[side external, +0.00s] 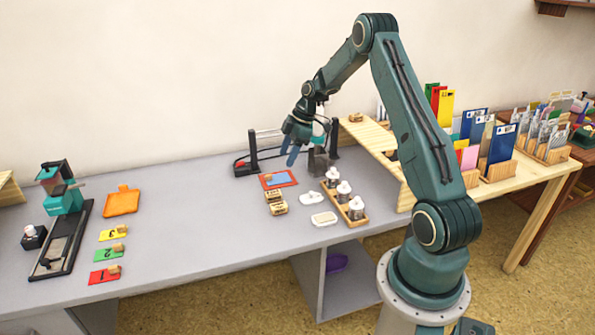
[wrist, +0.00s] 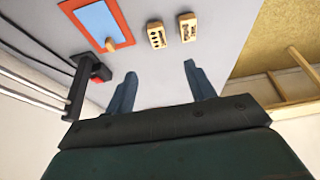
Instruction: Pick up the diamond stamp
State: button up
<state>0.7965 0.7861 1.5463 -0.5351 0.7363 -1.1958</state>
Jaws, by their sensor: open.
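My gripper (side external: 293,158) is open and empty, above the table near the rear stand. In the wrist view its two fingers (wrist: 160,70) are spread apart with nothing between them. Two light wooden blocks with dark marks lie side by side in front of the gripper: one (side external: 274,195) and another (side external: 278,208). They show in the wrist view as a left block (wrist: 156,36) and a right block (wrist: 187,27). I cannot tell which one is the diamond stamp.
A red-framed blue pad (side external: 284,179) carries a small wooden piece (wrist: 115,44). White bottles stand in a wooden rack (side external: 361,219). A black stand (side external: 254,153) is behind. An orange board (side external: 122,203) and a teal press (side external: 63,201) are left. The table between is clear.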

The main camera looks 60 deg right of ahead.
jog(key=shift+d+f, duration=0.25)
jog(key=shift+f, duration=0.1)
jog(key=shift+f, duration=0.1)
send_over(273, 193)
jog(key=s+d, duration=0.2)
jog(key=shift+w+a+f, duration=0.1)
jog(key=shift+f, duration=3.75)
jog(key=shift+x, duration=2.65)
